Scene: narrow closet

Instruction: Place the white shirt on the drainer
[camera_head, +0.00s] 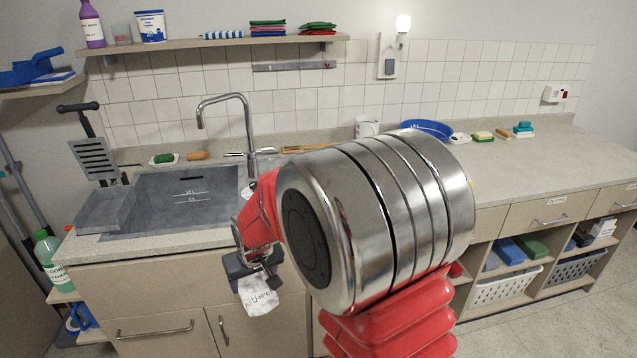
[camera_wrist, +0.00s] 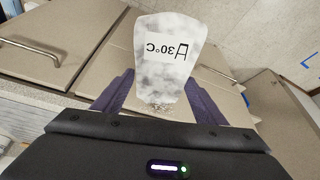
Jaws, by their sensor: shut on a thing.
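The white shirt (camera_wrist: 168,60) is a small white-grey cloth piece with a printed "30°C" wash mark. My gripper (camera_wrist: 160,88) is shut on its narrow end, with the rest sticking out past the fingers. In the head view, my gripper (camera_head: 257,268) is low in front of the sink cabinet, and the shirt (camera_head: 260,300) hangs below it, under counter height. A flat grey slab (camera_head: 105,209) at the left of the sink basin looks like the drainer. It is bare and lies up and to the left of my gripper. My arm hides part of the counter.
The grey sink basin (camera_head: 190,200) has a tall tap (camera_head: 245,125) behind it. A slotted grey panel (camera_head: 94,158) stands above the slab. A green bottle (camera_head: 49,252) is at the left. A blue bowl (camera_head: 428,129) stands on the counter, whose right part is mostly clear.

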